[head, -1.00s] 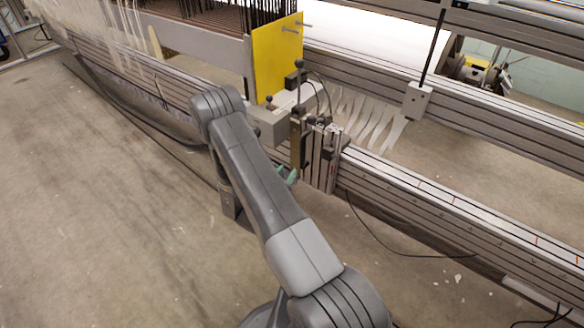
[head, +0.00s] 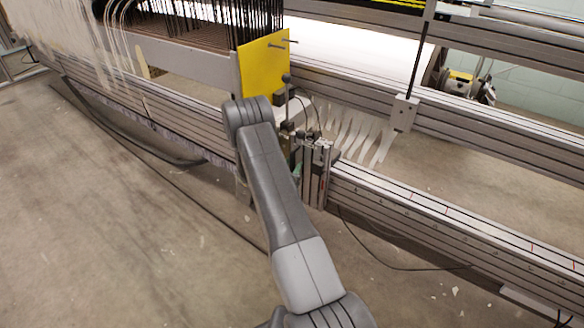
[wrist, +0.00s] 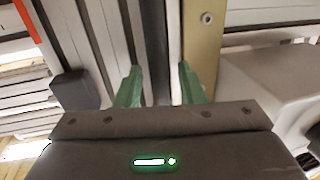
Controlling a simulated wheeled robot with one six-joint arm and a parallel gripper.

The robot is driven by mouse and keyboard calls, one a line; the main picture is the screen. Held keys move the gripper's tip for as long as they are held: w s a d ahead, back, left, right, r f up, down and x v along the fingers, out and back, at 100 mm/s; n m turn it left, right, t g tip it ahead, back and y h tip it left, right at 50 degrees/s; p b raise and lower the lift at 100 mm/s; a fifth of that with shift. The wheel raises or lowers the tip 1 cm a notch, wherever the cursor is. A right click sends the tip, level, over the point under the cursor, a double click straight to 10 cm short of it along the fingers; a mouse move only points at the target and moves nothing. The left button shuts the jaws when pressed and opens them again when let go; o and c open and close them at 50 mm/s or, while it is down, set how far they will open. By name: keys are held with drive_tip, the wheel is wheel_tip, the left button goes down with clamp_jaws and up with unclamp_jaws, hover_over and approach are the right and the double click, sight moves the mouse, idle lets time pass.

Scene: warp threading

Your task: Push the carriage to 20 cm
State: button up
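The carriage (head: 316,172) is a metal block with upright profiles, sitting at the front rail just right of the yellow plate (head: 263,65). My gripper shows as a small green patch in the head view (head: 297,171), at the left side of the carriage; my arm hides most of it. In the wrist view, the two green fingers of my gripper (wrist: 158,84) stand apart, with upright metal profiles beyond them. A brass-coloured upright bar (wrist: 201,40) is close by the right finger. I cannot tell whether the fingers touch anything.
The slotted front rail (head: 430,215) runs on to the right, with small red marks along its top. A black cable (head: 400,268) hangs below it. White threads (head: 355,130) lie behind the carriage. The concrete floor at left is open.

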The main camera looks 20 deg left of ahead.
drive_tip(key=shift+c, duration=0.2)
clamp_jaws()
